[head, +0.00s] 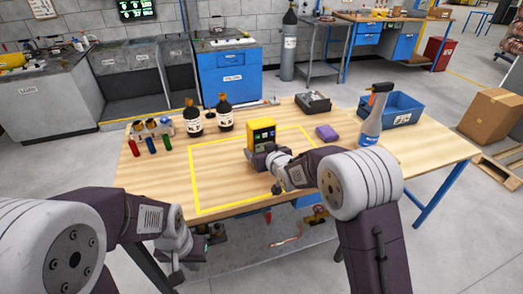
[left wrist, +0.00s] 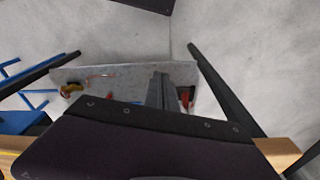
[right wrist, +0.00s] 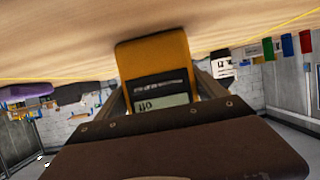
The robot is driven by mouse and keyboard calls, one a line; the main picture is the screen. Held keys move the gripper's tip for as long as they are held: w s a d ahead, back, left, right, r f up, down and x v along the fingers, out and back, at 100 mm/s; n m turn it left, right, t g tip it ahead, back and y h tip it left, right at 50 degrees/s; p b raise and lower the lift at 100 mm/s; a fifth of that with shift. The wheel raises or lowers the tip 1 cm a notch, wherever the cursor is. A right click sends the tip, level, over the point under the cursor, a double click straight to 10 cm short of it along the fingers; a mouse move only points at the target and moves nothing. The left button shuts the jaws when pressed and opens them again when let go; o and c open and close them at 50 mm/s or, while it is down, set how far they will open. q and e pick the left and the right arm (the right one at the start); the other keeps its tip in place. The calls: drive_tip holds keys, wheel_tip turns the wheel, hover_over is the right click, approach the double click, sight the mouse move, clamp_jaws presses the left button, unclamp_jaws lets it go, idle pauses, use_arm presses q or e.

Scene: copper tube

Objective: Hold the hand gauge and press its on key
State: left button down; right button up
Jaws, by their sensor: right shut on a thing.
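The hand gauge (head: 261,134) is yellow with a dark face and stands upright over the table, inside the yellow outline. My right gripper (head: 262,160) is shut on its lower part from the near side. In the right wrist view the gauge (right wrist: 155,60) sits between the two fingers, with a pale display showing dark characters. I cannot tell whether its base touches the table, and its on key is not clear. My left gripper (head: 177,268) is low in front of the table, apart from the gauge. In the left wrist view its fingers (left wrist: 163,90) are together and empty.
The table (head: 235,190) is clear around the gauge. Two dark bottles (head: 209,116) and small coloured cylinders (head: 151,146) stand at left. A purple cloth (head: 327,132), a dark tray (head: 313,103), a spray bottle (head: 371,120) and a blue bin (head: 405,108) are at right.

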drive_tip(key=shift+s+f, duration=0.1)
drive_tip(key=shift+f, duration=0.15)
idle(0.3)
